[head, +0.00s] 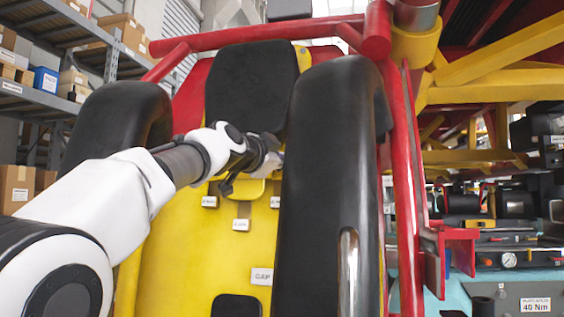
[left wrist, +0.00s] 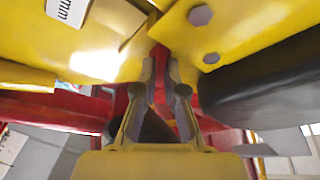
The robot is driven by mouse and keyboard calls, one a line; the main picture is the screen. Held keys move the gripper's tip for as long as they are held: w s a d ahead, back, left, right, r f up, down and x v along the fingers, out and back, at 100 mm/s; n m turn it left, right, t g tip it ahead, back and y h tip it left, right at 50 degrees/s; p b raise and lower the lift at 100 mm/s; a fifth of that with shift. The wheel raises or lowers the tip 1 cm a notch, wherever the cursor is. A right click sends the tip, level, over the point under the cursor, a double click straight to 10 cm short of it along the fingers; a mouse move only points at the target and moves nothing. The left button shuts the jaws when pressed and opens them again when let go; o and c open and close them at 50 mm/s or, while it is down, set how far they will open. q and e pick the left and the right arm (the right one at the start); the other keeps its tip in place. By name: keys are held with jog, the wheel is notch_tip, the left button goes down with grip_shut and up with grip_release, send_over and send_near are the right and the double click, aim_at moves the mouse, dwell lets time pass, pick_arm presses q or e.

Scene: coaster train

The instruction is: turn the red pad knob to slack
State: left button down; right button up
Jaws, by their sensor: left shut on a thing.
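My left gripper (head: 262,163) reaches across the coaster seat, between the two black shoulder pads, to just below the black headrest. In the left wrist view its two fingers (left wrist: 167,88) are close together, with a narrow red part (left wrist: 158,80) between them. I take this to be the red pad knob; most of it is hidden by the fingers, and its setting cannot be read. In the head view my gripper and the pad cover the knob. My right gripper is not in view.
The black right-hand shoulder pad (head: 330,190) stands close beside my gripper, and the left-hand pad (head: 115,115) rises behind my arm. The yellow seat back (head: 180,255) carries several small labels, one reading GAP (head: 262,276). A red frame post (head: 403,180) stands at right.

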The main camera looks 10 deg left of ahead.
pick_arm(q)
jog(key=shift+f+n+t+y+b, duration=0.25)
jog(key=shift+n+t+y+b, duration=0.1)
jog(key=shift+n, duration=0.65)
jog(key=n+y, duration=0.1)
jog(key=n, duration=0.2)
jog(key=shift+w+d+t, duration=0.1)
jog(key=shift+t, duration=0.25)
jog(key=shift+f+n+y+p, duration=0.1)
jog(key=shift+n+y+p, duration=0.25)
jog(key=shift+n, duration=0.55)
jog(key=c, duration=1.3)
grip_release()
jog(key=shift+o, duration=0.2)
jog(key=shift+w, duration=0.25)
jog(key=shift+s, duration=0.1)
jog(key=shift+s, duration=0.1)
